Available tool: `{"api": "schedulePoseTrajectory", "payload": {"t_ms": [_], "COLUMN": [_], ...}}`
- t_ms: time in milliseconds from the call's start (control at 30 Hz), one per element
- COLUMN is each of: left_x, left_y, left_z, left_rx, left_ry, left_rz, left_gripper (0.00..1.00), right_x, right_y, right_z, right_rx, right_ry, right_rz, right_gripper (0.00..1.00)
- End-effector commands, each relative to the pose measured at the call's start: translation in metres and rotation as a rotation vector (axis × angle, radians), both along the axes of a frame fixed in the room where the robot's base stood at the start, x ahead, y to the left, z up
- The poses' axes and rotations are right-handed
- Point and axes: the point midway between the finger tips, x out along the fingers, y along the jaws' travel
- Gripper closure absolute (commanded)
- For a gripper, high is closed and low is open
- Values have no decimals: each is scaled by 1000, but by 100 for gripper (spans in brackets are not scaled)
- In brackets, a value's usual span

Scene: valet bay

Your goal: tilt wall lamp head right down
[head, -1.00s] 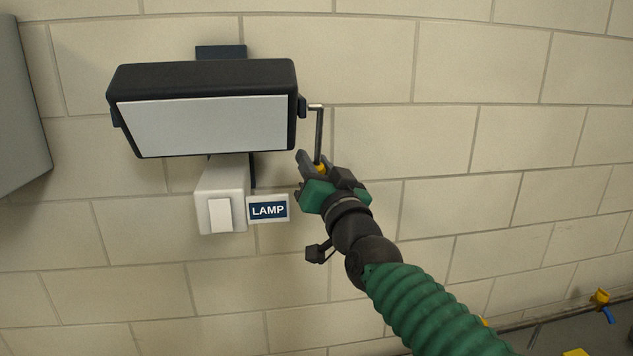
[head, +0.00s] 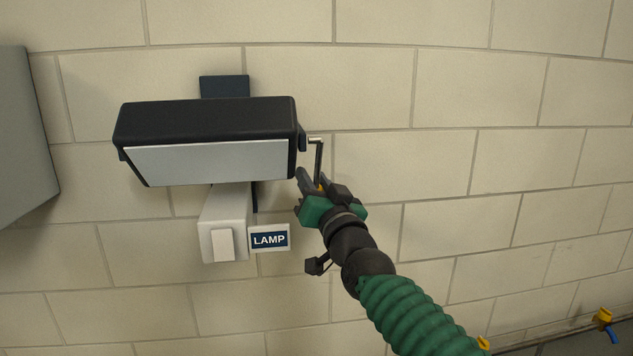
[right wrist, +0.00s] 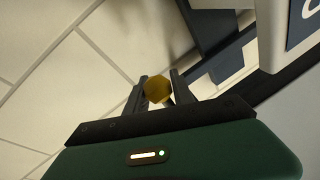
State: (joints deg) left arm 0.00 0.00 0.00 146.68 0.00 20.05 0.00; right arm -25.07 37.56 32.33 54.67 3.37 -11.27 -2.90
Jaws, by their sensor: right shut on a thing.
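The wall lamp head (head: 208,123) is a black box with a pale front panel (head: 208,161), mounted on the block wall and facing partly downward. A thin metal crank-shaped handle (head: 319,160) comes off its right side and hangs down. My right gripper (head: 312,183) is shut on the handle's lower end, just right of and below the lamp head. In the right wrist view a yellow knob-like end (right wrist: 158,91) sits between the two fingers (right wrist: 158,93). The fingers hide part of the handle's end. My left gripper is not in view.
Below the lamp are a white switch box (head: 224,224) and a LAMP label (head: 269,239). A grey cabinet (head: 22,140) stands at the left edge. A yellow and blue item (head: 604,317) is at the lower right. The wall right of my arm is clear.

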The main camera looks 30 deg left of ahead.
Motion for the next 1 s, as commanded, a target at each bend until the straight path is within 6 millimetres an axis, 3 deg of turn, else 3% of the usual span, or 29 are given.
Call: {"api": "schedulePoseTrajectory", "payload": {"t_ms": [33, 200, 533, 667, 1000], "left_x": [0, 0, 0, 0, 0], "left_y": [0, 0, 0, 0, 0], "left_z": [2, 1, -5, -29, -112], "left_rx": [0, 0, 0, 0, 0], "left_ry": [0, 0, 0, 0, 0], "left_rz": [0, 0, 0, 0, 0], "left_gripper": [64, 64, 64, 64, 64], "right_x": [-3, -2, -3, -16, -80], "right_y": [-4, -4, -8, -21, -85], "right_z": [18, 15, 7, -3, -31], "right_rx": [27, 22, 16, 16, 12], "right_ry": [-19, -15, -12, -14, -18], "right_rz": [-4, -4, -4, -5, -11], "right_gripper": [70, 50, 50, 50, 50]}}
